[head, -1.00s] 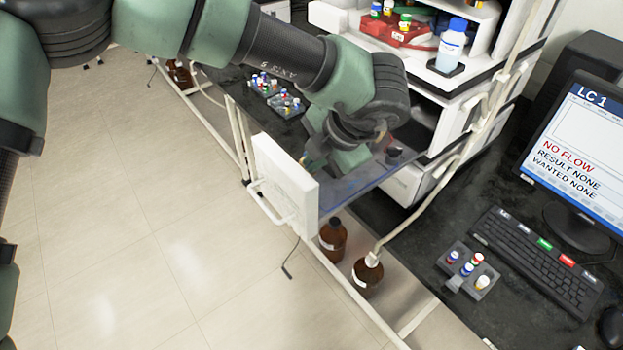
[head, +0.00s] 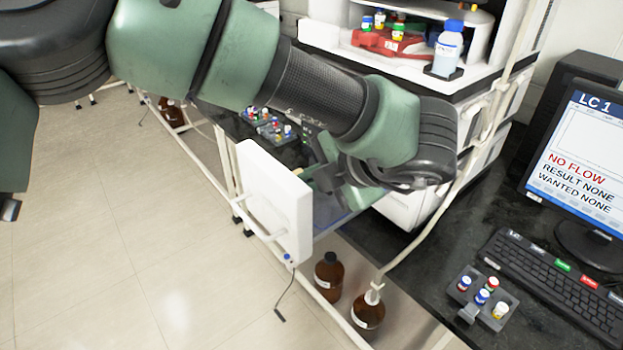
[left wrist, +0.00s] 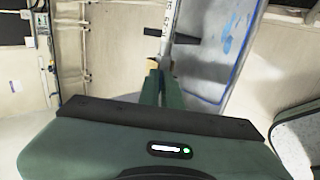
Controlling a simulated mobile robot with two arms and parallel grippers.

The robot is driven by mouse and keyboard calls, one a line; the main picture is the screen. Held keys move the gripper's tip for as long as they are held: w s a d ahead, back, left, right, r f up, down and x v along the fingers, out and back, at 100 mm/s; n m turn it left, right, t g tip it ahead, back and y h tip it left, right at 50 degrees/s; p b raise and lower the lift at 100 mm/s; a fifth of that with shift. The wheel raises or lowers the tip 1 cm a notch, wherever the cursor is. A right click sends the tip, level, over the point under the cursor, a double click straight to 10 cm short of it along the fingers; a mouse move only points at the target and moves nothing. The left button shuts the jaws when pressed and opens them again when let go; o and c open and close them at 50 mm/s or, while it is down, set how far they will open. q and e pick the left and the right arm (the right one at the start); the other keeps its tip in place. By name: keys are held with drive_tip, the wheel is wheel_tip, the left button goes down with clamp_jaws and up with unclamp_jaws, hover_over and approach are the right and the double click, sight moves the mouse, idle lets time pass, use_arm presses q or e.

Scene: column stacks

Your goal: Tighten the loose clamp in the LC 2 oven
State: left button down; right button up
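My left gripper (head: 335,180) reaches down behind a white panel (head: 275,203) that stands out from the instrument stack (head: 395,205), beside a bluish plate (head: 328,212). Its fingers are largely hidden there. In the left wrist view the two green fingers (left wrist: 162,88) lie close together, with tan bits at the tips. A pale lettered rod (left wrist: 167,22) runs up from the fingertips, and a dark bar (left wrist: 185,41) crosses near it. I cannot tell whether the fingers grip anything. No clamp can be made out clearly. My right gripper is out of view.
A monitor (head: 580,160) reading LC 1 and "NO FLOW" stands at the right behind a keyboard (head: 560,280). A small vial rack (head: 468,313) is on the dark bench. Brown bottles (head: 328,278) stand below. A pale tube (head: 430,238) runs down to one. Floor at left is clear.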

use_arm(q)
drive_tip(key=shift+r, duration=0.1)
drive_tip(key=c, duration=1.6)
unclamp_jaws()
drive_tip(key=p+v, duration=0.1)
drive_tip(key=v, duration=0.6)
drive_tip(key=shift+s+r, duration=0.2)
drive_tip(key=shift+s, duration=0.05)
drive_tip(key=shift+d+f, duration=0.1)
drive_tip(key=shift+d, duration=0.1)
